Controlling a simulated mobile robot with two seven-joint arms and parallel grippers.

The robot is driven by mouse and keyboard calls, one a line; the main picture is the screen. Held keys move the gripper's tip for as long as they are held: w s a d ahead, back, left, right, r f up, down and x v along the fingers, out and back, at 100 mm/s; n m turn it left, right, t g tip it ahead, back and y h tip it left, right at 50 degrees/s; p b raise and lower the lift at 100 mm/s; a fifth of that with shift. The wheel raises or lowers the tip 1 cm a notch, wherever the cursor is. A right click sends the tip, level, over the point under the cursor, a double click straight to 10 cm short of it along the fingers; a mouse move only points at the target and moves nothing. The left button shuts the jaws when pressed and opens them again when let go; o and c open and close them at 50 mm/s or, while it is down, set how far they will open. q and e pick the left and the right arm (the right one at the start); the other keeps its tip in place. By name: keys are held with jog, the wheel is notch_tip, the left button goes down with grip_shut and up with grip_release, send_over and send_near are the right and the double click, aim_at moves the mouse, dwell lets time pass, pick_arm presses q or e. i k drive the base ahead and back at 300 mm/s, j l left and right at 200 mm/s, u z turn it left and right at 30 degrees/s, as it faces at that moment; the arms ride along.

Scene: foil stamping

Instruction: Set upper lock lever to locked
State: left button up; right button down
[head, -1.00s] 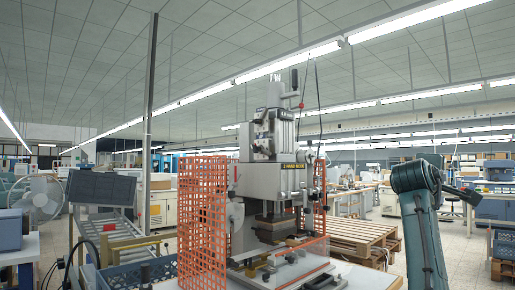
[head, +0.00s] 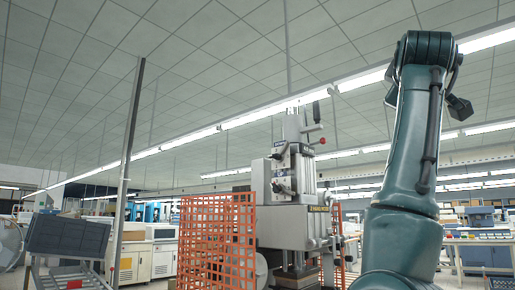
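The foil stamping press (head: 285,222) stands at the middle, a tall grey machine with a narrower upper column. Two small lever-like parts sit one above the other on the left side of its head: an upper one (head: 280,153) and a lower one (head: 281,186). They are too small to tell which is the lock lever or how it is set. A black handle (head: 316,112) and a red knob (head: 322,141) show at the upper right of the column. My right arm rises at the right, apart from the press in the picture; its gripper is not visible. My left gripper is out of view.
An orange mesh guard (head: 217,240) stands in front of the press's left side, with more mesh at its right. A dark blue panel or bin (head: 67,236) is at the left, near a grey post (head: 128,160). White cabinets (head: 150,255) stand behind.

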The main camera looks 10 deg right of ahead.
aim_at(286, 143)
jog(key=i+j, duration=1.05)
jog(key=j, duration=0.2)
